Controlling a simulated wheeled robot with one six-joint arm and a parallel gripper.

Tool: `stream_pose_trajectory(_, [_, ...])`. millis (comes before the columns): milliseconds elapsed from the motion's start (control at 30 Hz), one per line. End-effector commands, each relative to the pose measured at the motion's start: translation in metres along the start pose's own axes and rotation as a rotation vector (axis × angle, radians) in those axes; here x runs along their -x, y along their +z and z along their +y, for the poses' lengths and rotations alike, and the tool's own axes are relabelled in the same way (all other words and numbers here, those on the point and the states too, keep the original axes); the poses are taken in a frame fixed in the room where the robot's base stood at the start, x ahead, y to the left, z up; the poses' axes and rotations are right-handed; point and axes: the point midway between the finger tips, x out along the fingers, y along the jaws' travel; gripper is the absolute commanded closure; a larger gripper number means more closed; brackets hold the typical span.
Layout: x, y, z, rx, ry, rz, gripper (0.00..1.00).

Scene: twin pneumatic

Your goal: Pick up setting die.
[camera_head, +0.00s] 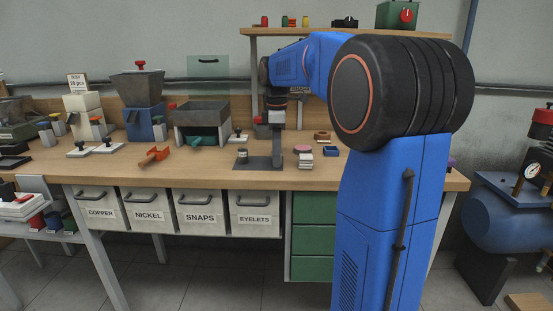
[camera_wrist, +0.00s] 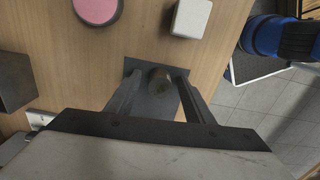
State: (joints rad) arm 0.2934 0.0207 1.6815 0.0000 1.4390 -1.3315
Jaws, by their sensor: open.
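My gripper (camera_head: 277,160) points down over the workbench at its front middle. In the wrist view my gripper (camera_wrist: 158,98) is open, with its two dark fingers apart. A small, dark, rounded metal piece (camera_wrist: 160,75) shows between the fingers, on or just above a dark flat plate (camera_wrist: 193,72). It looks like the setting die, but it is dim and partly hidden. The dark plate (camera_head: 258,163) also shows in the head view. A small metal cylinder (camera_head: 242,154) stands at its left end; I cannot tell whether it is the same piece.
A pink disc (camera_wrist: 97,8) and a white block (camera_wrist: 191,17) lie beyond the fingers; the block shows as a white stack (camera_head: 305,161) in the head view. A grey hopper machine (camera_head: 203,112) and an orange tool (camera_head: 154,156) are left. The bench's front edge is close.

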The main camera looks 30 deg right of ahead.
Motion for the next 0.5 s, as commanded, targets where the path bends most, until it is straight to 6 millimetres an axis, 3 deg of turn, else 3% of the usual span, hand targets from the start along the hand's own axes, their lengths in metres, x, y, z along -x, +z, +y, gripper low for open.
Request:
stream_pose_trajectory(100, [0.0002,0.0,0.0001,0.0,0.0,0.0,0.52])
stream_pose_trajectory(133, [0.0003,0.0,0.0001,0.0,0.0,0.0,0.57])
stream_pose_trajectory(300, [0.0004,0.0,0.0001,0.0,0.0,0.0,0.98])
stream_pose_trajectory(500, [0.0008,0.0,0.0001,0.0,0.0,0.0,1.0])
